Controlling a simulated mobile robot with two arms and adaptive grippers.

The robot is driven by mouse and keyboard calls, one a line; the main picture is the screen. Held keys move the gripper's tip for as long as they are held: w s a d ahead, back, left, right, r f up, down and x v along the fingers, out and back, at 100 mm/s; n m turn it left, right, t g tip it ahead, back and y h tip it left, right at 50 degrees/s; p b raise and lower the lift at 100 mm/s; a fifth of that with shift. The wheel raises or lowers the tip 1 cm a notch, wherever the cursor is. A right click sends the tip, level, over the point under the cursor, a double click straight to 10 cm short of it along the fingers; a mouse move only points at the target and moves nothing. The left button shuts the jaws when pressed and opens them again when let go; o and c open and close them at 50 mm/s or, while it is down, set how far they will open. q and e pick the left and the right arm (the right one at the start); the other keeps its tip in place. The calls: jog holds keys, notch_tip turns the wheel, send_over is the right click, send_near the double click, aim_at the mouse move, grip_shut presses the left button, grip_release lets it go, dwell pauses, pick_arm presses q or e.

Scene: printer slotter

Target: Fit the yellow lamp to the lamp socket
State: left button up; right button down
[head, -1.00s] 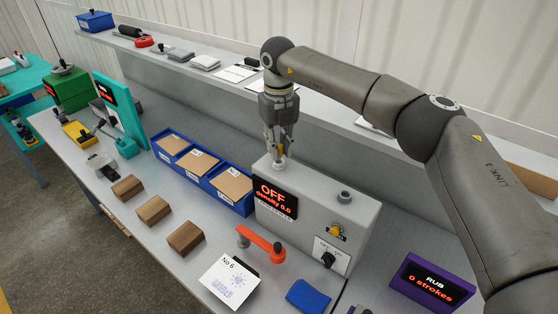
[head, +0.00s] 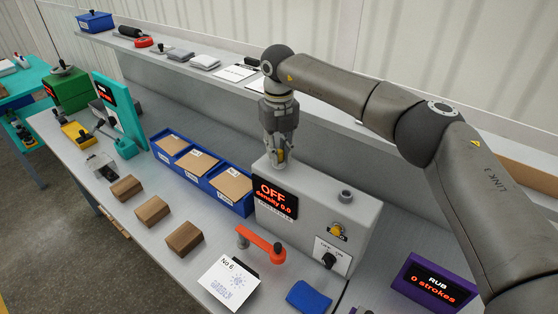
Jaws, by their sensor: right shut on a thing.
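The yellow lamp (head: 281,155) is between the fingers of my right gripper (head: 280,162), which is shut on it. Only a small part of the lamp shows between the fingers. The gripper points down at the top left of the grey box (head: 318,205) with the red "OFF density 0.0" display (head: 275,197). My left gripper is not in view.
A dark round fitting (head: 345,196) stands on the box top to the right. An orange lever (head: 261,244) and a white "No 6" card (head: 229,284) are in front. Blue trays (head: 236,206) stand to the left. A shelf (head: 215,72) runs behind the arm.

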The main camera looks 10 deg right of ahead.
jog(key=shift+f, duration=0.1)
dwell(0.5)
jog(key=c, duration=1.3)
grip_release()
jog(key=shift+o, duration=0.2)
notch_tip(320, 180, up, 12)
